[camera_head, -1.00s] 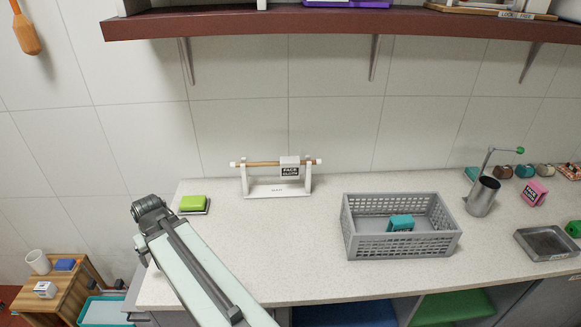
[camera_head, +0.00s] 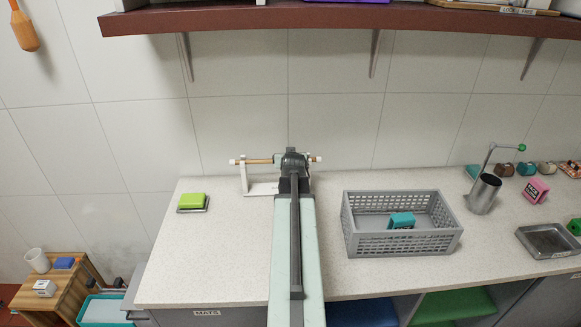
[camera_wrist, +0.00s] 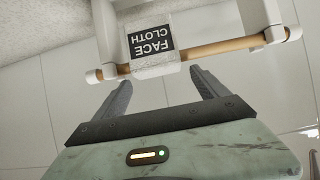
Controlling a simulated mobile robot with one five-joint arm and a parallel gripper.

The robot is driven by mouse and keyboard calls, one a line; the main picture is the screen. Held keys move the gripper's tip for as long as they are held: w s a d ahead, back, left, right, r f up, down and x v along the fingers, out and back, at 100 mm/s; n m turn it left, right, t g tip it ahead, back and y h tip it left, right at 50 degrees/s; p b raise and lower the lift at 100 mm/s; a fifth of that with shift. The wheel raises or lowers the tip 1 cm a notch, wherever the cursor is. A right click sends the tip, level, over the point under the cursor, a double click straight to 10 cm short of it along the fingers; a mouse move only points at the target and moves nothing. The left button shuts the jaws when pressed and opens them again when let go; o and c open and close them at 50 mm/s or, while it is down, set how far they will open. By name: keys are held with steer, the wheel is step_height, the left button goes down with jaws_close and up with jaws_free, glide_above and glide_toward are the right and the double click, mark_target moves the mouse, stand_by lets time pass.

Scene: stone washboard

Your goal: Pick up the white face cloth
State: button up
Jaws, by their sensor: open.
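The white face cloth (camera_wrist: 150,44) hangs over the wooden rod of a small white stand, with a black "FACE CLOTH" label facing the wrist camera. In the head view my arm hides the cloth, and only parts of the stand (camera_head: 262,189) and the rod (camera_head: 256,161) show. My gripper (camera_wrist: 160,88) is open and empty in the wrist view, its two fingers apart and pointing toward the rod, with the cloth lying beyond the fingertips and roughly between their lines. In the head view the fingers are hidden behind my arm.
A grey basket (camera_head: 402,243) holding a teal item (camera_head: 401,220) stands right of my arm. A green sponge (camera_head: 192,201) lies left on the counter. A metal cup (camera_head: 484,194) and tray (camera_head: 548,240) are at the right. A dark red shelf (camera_head: 330,18) overhangs the wall.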

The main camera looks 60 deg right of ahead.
steer(key=b+x, duration=0.2)
steer(key=x, duration=0.2)
steer(key=shift+d+f+b, duration=0.2)
steer(key=shift+d+b, duration=0.1)
steer(key=c, duration=1.1)
